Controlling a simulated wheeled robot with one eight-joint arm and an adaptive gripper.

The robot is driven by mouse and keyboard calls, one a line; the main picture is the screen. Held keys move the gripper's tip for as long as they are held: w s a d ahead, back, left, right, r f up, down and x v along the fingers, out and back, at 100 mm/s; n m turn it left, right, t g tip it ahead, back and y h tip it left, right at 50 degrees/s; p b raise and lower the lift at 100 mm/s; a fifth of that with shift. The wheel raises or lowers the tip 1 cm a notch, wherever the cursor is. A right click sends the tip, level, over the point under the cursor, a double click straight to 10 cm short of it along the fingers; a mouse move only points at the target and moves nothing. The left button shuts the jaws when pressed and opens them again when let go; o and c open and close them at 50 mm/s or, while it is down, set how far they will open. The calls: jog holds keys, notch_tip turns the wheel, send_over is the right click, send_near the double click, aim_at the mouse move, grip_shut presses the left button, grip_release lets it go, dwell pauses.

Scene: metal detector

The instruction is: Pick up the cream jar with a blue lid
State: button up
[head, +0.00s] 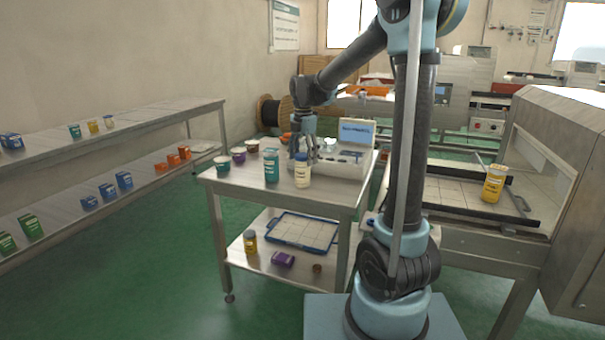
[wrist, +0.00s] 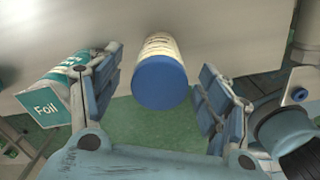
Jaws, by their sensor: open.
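The cream jar with a blue lid (wrist: 160,82) is in the middle of the wrist view, lid toward the camera, between the two fingers. My gripper (wrist: 158,88) is open, with a visible gap between each finger and the jar. In the head view the cream jar (head: 302,172) stands upright at the front edge of the small metal table. There my gripper (head: 303,148) is over the table close to the jar; I cannot tell its exact distance from it.
A teal container marked Foil (wrist: 45,100) is close beside the left finger in the wrist view. A teal jar (head: 271,167) stands left of the cream jar in the head view. Several small tubs and a white device (head: 345,160) share the metal table (head: 325,192).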

aim_at(303, 175)
jog(key=shift+s+a+f, duration=0.1)
jog(key=shift+f, duration=3.9)
jog(key=c, duration=1.3)
